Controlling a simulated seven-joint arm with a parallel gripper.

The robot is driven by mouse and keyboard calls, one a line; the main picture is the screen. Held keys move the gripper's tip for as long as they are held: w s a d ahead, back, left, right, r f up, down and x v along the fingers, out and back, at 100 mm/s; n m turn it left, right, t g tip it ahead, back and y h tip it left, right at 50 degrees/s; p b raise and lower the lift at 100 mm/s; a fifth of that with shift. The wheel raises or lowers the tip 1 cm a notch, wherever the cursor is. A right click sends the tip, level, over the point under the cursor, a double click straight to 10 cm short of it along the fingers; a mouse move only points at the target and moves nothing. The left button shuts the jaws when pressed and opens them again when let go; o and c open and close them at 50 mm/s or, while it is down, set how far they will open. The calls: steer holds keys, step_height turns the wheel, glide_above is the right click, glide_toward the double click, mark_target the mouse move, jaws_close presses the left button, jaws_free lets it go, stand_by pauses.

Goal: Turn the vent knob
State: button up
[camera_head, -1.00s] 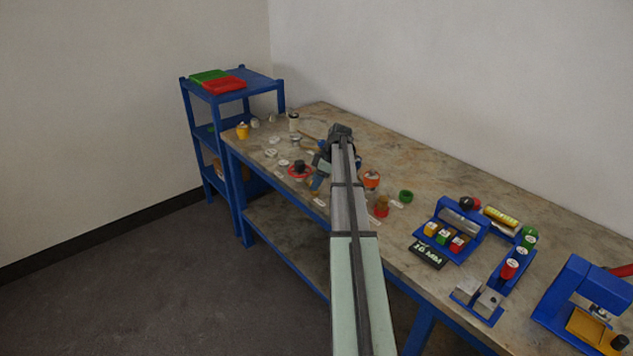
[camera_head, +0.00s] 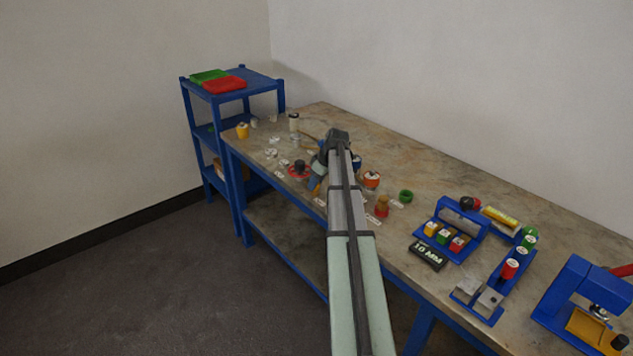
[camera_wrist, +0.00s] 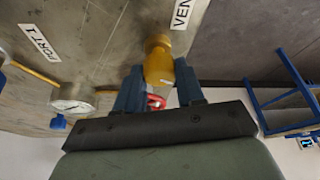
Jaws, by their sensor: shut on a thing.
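The yellow vent knob (camera_wrist: 159,62) stands in the middle of the wrist view, beside a white label reading "VEN" (camera_wrist: 182,12) that is cut off by the frame edge. My gripper (camera_wrist: 160,75) has one dark blue finger on each side of the knob and is shut on it. The knob's far end is hidden between the fingers. In the head view my arm covers most of the gripper, and a bit of yellow shows beside it among the bench parts.
In the head view, a red-flanged vessel (camera_head: 299,171) and an orange-topped one (camera_head: 371,180) stand close on either side of my arm.

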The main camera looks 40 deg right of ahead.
steer(key=m+h, duration=0.1)
steer(key=m, duration=0.3)
steer(key=m+h, duration=0.1)
steer(key=m, duration=0.1)
steer(key=shift+a+h, duration=0.25)
steer(key=shift+h, duration=0.05)
steer(key=m+h, duration=0.1)
steer(key=m, duration=0.2)
steer(key=m+g+h, duration=0.1)
steer(key=m, duration=0.2)
steer(key=shift+w+a, duration=0.1)
steer(key=shift+m, duration=0.3)
steer(key=o, duration=1)
steer(key=shift+r, duration=0.1)
steer(key=v, duration=1.3)
steer(key=shift+a+r, duration=0.1)
steer(key=shift+r, duration=0.25)
